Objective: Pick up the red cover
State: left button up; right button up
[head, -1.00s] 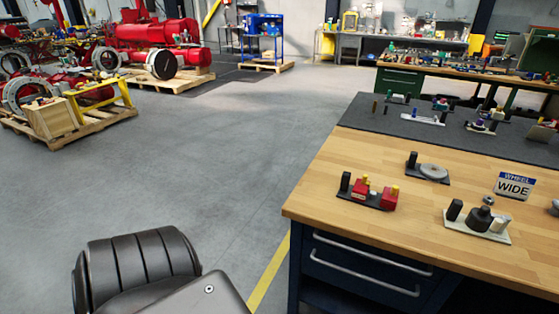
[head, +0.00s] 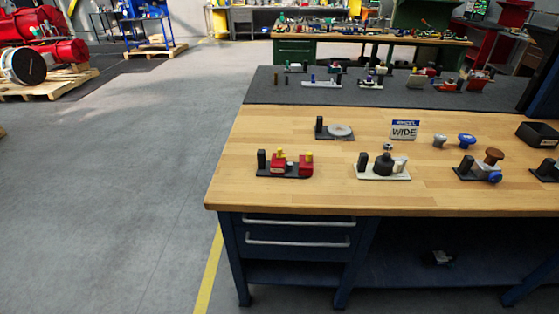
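On the near left of the wooden bench top, a small dark base (head: 268,172) carries a black post and red block-like parts (head: 280,167) with yellow tops. The red cover is most likely among these red parts, but they are too small to tell which piece is the cover. They sit upright on the base, and nothing holds them. Neither of my grippers is in view.
The workbench (head: 330,195) has dark blue drawers below. Open floor (head: 110,200) lies left.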

aim_at(278, 168)
jog(key=i, duration=0.9)
jog(key=z, duration=0.05)
